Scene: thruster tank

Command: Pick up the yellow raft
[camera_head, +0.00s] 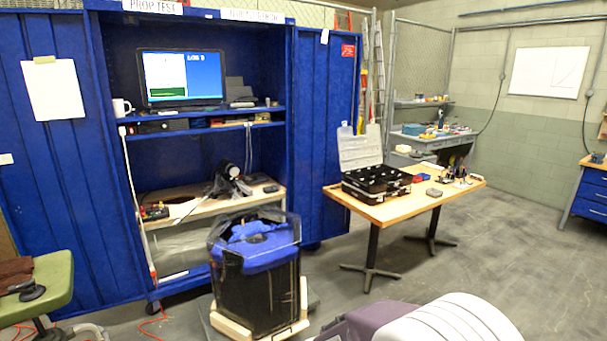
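I cannot make out a yellow raft in the head view. A dark tank (272,299) with clear upper walls stands on the floor at the lower centre, on a pale base. A blue object (257,250) sits in its top, and its inside below that is hidden. Neither of my grippers is in view.
A blue cabinet (60,170) with a monitor (181,78) stands behind the tank. A wooden table (393,210) with an open black case (377,183) is right of centre. A green seat (52,284) is at left, a purple-and-white object (450,322) at bottom. Floor at right is clear.

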